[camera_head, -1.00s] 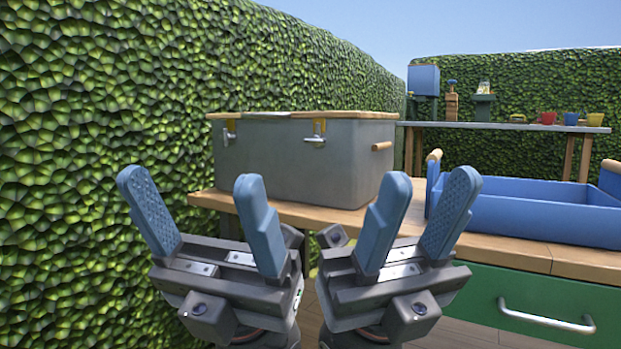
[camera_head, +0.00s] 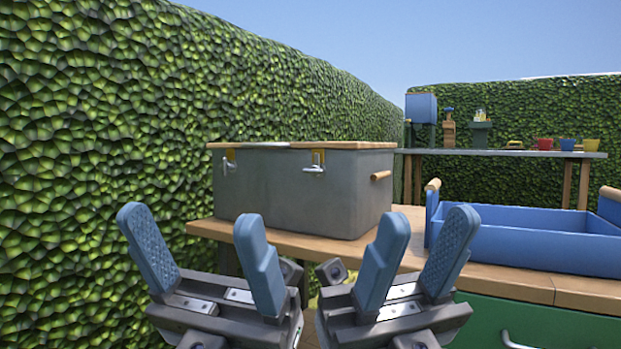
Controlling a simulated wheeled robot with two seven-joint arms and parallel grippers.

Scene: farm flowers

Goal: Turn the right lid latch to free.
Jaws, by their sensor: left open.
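A grey box (camera_head: 285,205) with a wooden lid (camera_head: 275,145) stands on the wooden table. Its right lid latch (camera_head: 315,167) is a metal lever lying roughly level on a yellow plate. Its left lid latch (camera_head: 227,166) has its lever hanging down on a similar plate. My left gripper (camera_head: 190,243) is open and empty in front of the box, below the latches. My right gripper (camera_head: 419,247) is open and empty, in front of the table and right of the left gripper. Neither gripper touches the box in this view.
A blue tray (camera_head: 535,250) with wooden handles sits on the table (camera_head: 425,216) to the right. A green drawer front (camera_head: 560,325) is below it. A hedge (camera_head: 100,120) stands close on the left. A far bench (camera_head: 500,153) holds several pots.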

